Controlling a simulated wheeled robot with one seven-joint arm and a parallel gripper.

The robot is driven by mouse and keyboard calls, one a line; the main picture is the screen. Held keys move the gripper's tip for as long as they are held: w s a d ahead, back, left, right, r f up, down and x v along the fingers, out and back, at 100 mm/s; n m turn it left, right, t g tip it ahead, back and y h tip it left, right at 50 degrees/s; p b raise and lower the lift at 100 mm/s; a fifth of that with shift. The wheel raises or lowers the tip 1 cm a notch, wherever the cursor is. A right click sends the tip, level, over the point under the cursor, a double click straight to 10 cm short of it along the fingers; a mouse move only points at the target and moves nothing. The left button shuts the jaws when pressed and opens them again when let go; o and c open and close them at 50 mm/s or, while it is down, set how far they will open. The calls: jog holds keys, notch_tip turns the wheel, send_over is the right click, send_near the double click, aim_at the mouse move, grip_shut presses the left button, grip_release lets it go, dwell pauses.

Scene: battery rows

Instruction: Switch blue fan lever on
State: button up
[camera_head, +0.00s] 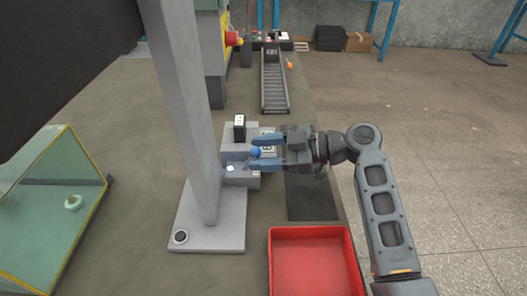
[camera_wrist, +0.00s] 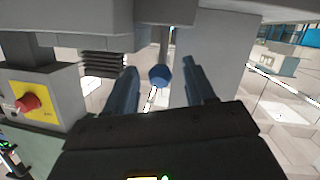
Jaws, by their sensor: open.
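The blue fan lever shows as a round blue knob (camera_head: 255,153) on the grey box (camera_head: 240,178) by the grey post. In the wrist view, the blue knob (camera_wrist: 160,76) sits at the end of a thin grey rod. My gripper (camera_head: 252,154) reaches in from the right with its blue fingers spread. In the wrist view, my gripper (camera_wrist: 159,70) has one finger on each side of the knob, with visible gaps. The fingers do not appear to touch it.
A grey post on a base plate (camera_head: 205,238) stands left of the box. A red tray (camera_head: 312,232) is in front, beside a dark mat (camera_head: 311,197). A glass case (camera_head: 50,215) is at left. A machine with a red button (camera_head: 232,39) and a ramp (camera_head: 274,88) lie behind.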

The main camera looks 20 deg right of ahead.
jog(key=v, duration=0.7)
jog(key=shift+s+d, duration=0.2)
jog(key=shift+d, duration=0.15)
jog(key=shift+r, duration=0.1)
